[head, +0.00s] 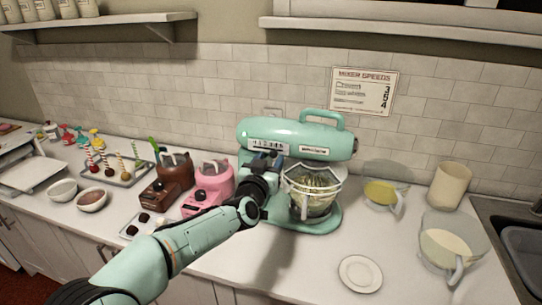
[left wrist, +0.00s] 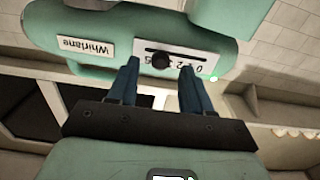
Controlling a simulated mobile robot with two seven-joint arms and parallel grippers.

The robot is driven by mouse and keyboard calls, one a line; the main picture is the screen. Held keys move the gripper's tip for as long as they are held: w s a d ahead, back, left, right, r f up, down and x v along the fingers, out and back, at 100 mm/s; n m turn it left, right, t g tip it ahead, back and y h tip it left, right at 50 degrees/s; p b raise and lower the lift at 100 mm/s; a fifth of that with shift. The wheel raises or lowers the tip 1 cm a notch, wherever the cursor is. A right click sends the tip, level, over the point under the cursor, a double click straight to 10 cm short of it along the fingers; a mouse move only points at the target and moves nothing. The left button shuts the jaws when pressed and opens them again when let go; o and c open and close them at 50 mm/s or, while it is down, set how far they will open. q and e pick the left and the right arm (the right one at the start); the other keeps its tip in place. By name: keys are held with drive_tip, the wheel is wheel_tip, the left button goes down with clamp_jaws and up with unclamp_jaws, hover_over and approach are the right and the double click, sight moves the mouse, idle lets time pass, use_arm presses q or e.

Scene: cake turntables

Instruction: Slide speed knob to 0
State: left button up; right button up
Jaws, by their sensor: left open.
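The mint-green stand mixer (head: 300,137) stands on the counter against the tiled wall. Its speed scale (head: 266,144) is on the head's side; the knob is not clear in the head view. In the left wrist view the mixer looks upside down, and the round black speed knob (left wrist: 160,62) sits on a dark slot. The knob is toward the slot's left end there, away from the 0 at the right. My left gripper (head: 268,160) is open in front of the scale, one finger on each side of the knob in the wrist view. Contact cannot be told.
A glass bowl (head: 312,204) with a whisk is under the mixer head. Pink (head: 208,190) and brown (head: 167,180) appliances stand close left of it. Jugs (head: 384,192) and a small plate (head: 360,273) are at right.

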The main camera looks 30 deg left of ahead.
use_arm(q)
drive_tip(key=shift+x, duration=1.05)
use_arm(e)
drive_tip(key=shift+w+r, duration=0.1)
drive_tip(key=shift+r, duration=0.1)
